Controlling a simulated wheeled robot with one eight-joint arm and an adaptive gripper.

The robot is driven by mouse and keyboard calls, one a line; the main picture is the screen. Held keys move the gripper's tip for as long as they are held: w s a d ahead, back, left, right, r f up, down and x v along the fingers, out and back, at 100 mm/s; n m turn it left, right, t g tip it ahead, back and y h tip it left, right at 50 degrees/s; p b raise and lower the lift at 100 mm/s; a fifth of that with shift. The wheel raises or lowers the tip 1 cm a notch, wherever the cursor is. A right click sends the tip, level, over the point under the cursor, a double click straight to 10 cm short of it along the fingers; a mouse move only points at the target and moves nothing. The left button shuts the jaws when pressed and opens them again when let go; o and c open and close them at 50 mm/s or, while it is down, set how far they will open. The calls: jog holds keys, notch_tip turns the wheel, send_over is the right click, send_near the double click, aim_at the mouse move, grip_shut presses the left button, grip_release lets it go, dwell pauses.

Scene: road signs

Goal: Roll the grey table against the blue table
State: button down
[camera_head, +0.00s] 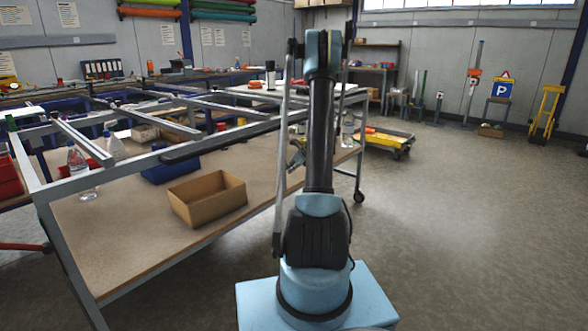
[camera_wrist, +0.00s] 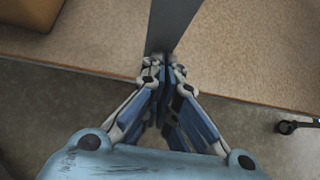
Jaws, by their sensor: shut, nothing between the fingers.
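The grey table (camera_head: 48,188) has an open top frame of grey metal rails, a brown lower shelf (camera_head: 120,245) and castors (camera_head: 359,196). It stands at the left and centre in the head view. In the wrist view its shelf edge (camera_wrist: 70,64) crosses the picture, with a grey upright bar (camera_wrist: 178,25) in front of it. My gripper (camera_wrist: 163,66) is shut and empty, its fingertips at the bar's lower end; I cannot tell if they touch it. A blue-framed table (camera_head: 75,97) runs behind the grey table, largely hidden by it.
An open cardboard box (camera_head: 207,198), a blue bin (camera_head: 165,172) and bottles (camera_head: 80,172) stand on the shelf. A yellow cart (camera_head: 385,143) is behind the grey table. A blue P sign (camera_head: 501,90) and a yellow hand truck (camera_head: 546,112) stand far right. Open floor (camera_head: 470,220) lies right.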

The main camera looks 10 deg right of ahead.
jog(key=shift+w+a+r, duration=0.15)
jog(key=shift+w+a, duration=0.1)
jog(key=shift+w, duration=0.15)
jog(key=s+d+r, duration=0.7)
jog(key=s, duration=0.3)
jog(key=s+a+r+n+g+h, duration=0.1)
jog(key=s+a+r+n+g, duration=0.1)
jog(key=s+a+r+n, duration=0.65)
jog(key=s+a+r+n+g+h, duration=0.1)
jog(key=s+a+n, duration=0.45)
jog(key=s, duration=0.75)
jog(key=s+a+f+n+g+h, duration=0.1)
jog(key=s+f+n, duration=0.2)
jog(key=s+n, duration=0.4)
jog(key=s+a+f+n+g+h, duration=0.1)
jog(key=s+f+n, duration=0.3)
jog(key=s, duration=1.4)
jog(key=shift+a+n+h, duration=0.6)
jog(key=shift+a+n, duration=0.05)
jog(key=shift+n, duration=1.25)
